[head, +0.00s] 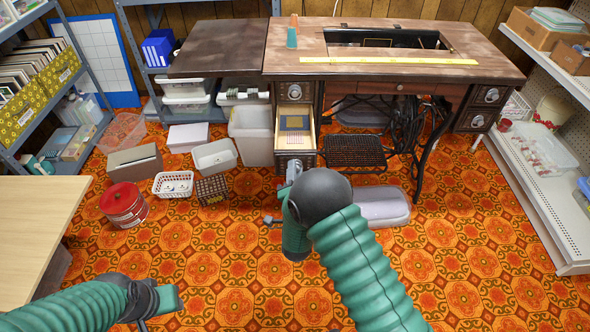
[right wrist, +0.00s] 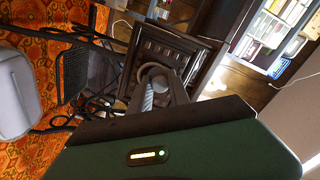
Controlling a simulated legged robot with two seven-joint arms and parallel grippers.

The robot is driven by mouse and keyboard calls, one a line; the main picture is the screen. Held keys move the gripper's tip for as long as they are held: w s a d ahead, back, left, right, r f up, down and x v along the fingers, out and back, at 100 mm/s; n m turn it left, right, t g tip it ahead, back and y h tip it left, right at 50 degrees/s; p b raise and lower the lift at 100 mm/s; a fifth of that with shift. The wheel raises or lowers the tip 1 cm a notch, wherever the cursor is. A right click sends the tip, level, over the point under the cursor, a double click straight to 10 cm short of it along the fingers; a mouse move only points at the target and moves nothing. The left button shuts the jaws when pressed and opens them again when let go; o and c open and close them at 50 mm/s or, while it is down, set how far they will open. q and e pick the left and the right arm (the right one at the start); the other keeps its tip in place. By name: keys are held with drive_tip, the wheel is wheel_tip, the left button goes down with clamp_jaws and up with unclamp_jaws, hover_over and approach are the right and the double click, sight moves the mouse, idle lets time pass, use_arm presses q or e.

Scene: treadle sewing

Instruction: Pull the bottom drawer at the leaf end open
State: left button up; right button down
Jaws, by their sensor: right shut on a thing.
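The treadle sewing table (head: 290,62) has a dark leaf (head: 215,48) on its left. Below the leaf end is a drawer stack: a top drawer (head: 294,91) with a ring pull, an open drawer (head: 294,138) under it, and the bottom drawer (head: 296,159), partly hidden by my right arm. My right gripper (head: 291,172) is at the bottom drawer's front. In the right wrist view, its fingers (right wrist: 160,90) are shut on the ring pull (right wrist: 153,72) of a dark carved drawer front (right wrist: 180,55). My left gripper (head: 155,302) is low at the left, away from the drawers; its jaw opening is unclear.
A white bin (head: 252,135) stands just left of the drawers. A grey lidded box (head: 381,207) lies on the floor to their right, by the treadle (head: 354,152). A red tin (head: 124,205) and baskets (head: 173,185) stand further left. The patterned floor in front is mostly clear.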

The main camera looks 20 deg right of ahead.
drive_tip(key=c, duration=1.5)
unclamp_jaws()
drive_tip(key=shift+d+f, duration=0.1)
drive_tip(key=p+v, duration=0.5)
drive_tip(key=v, duration=1.2)
drive_tip(key=shift+w, duration=0.15)
